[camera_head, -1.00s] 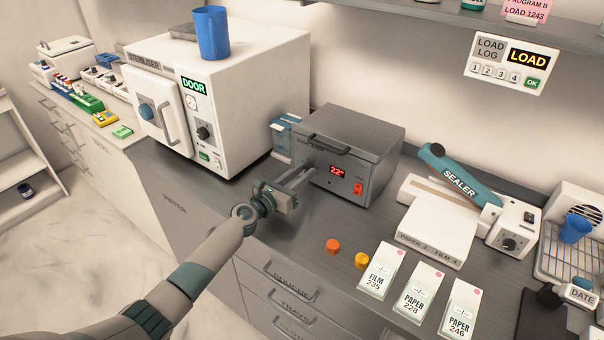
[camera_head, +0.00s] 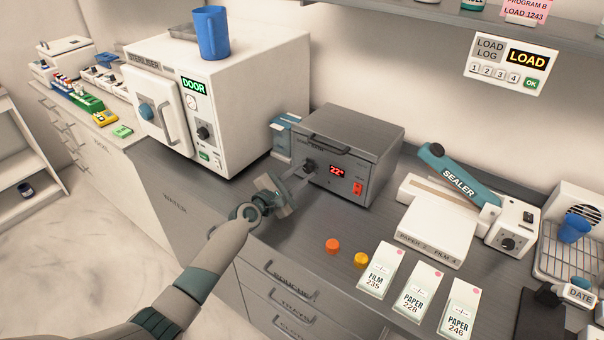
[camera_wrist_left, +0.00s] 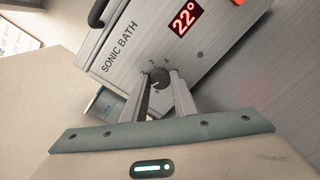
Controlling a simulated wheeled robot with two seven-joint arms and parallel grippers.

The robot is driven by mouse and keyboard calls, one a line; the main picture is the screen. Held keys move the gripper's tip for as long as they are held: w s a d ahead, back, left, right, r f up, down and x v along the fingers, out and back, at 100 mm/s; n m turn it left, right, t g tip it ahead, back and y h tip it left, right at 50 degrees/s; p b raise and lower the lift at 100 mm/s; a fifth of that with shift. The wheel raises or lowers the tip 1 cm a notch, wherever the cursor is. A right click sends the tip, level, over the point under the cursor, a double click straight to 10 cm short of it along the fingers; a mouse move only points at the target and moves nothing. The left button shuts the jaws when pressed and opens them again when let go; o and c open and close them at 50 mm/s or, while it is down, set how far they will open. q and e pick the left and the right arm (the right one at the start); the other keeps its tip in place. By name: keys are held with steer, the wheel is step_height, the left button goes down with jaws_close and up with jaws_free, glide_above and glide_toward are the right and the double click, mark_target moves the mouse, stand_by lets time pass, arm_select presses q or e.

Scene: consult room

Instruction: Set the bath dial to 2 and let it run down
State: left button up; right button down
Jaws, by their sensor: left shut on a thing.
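The sonic bath (camera_head: 350,140) is a grey metal box on the counter, with a red 22° display on its front. Its dark round dial (camera_wrist_left: 160,77) shows in the left wrist view, with 2, 3 and 4 printed above it and 0 below. My left gripper (camera_head: 306,171) reaches the bath's front from the left; in the wrist view its two fingers are shut on the dial, one on each side. The pointer's exact setting is too small to read surely. My right gripper is out of view.
A white steriliser (camera_head: 240,105) with a blue cup (camera_head: 212,33) on top stands left of the bath. A sealer (camera_head: 455,205) stands to the right. Orange and yellow caps (camera_head: 333,246) and labelled pouches (camera_head: 377,270) lie in front.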

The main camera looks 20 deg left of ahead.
arm_select(q)
steer(key=m, duration=0.4)
steer(key=m+b, duration=0.1)
steer(key=m, duration=0.2)
steer(key=shift+d+f+m+y, duration=0.1)
steer(key=shift+m+y, duration=0.2)
steer(key=shift+m, duration=0.1)
stand_by(0.3)
steer(key=o, duration=1)
steer(key=shift+o, duration=0.2)
steer(key=shift+s, duration=0.1)
steer(key=b+v, duration=0.2)
steer(key=v, duration=1.5)
steer(key=shift+s, duration=0.2)
